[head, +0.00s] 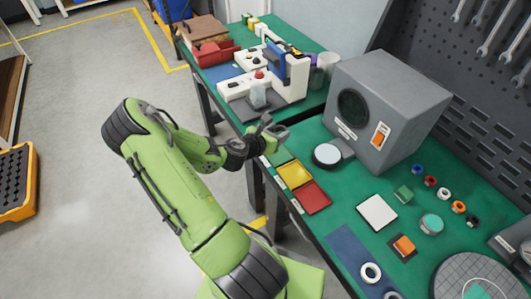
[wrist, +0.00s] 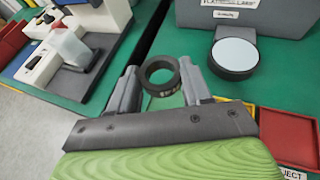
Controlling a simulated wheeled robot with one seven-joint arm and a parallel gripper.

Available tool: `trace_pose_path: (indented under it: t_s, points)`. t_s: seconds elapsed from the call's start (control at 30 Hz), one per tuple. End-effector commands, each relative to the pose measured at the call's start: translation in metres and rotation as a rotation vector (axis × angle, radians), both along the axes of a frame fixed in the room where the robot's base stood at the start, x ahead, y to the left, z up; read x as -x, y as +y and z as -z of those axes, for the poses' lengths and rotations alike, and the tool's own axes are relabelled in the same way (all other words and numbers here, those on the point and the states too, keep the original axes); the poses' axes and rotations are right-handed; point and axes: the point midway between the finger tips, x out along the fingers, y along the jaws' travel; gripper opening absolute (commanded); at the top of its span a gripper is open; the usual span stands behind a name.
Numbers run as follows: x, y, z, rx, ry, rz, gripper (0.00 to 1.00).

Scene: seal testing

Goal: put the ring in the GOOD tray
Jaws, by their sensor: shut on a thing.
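My gripper (head: 272,129) is over the gap-side edge of the nearer green bench. In the wrist view, its two fingers (wrist: 160,88) are shut on a black ring (wrist: 160,75), held at the fingertips. Small pale marks show on the ring's near side. A lighter green patch (wrist: 166,101) shows between the fingers below the ring; it may be a green tray, but no GOOD label is readable. A yellow tray (head: 294,174) and a red tray (head: 313,198) lie in a row beside the gripper. The red tray (wrist: 288,135) carries a REJECT label in the wrist view.
A grey machine (head: 398,95) and a round pale-topped disc (head: 327,155) stand beyond the trays. A white-based device (head: 240,88) is on the other bench. Several loose rings, including an orange one (head: 458,207), lie at right. A gap separates the benches.

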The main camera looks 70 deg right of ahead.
Motion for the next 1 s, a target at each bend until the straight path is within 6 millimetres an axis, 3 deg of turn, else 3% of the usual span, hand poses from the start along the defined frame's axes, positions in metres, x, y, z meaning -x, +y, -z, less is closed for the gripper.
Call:
trace_pose_path:
  t_s: [0.2,0.5,0.87,0.9,1.0]
  points:
    - [0.001,0.0,0.051,-0.003,0.006,0.0,0.14]
    - [0.0,0.0,0.097,-0.002,0.004,-0.001,0.14]
    - [0.0,0.0,0.103,0.0,0.0,0.001,0.14]
    - [0.0,0.0,0.103,0.0,0.0,0.0,0.51]
    - [0.0,0.0,0.102,0.0,0.0,0.0,0.59]
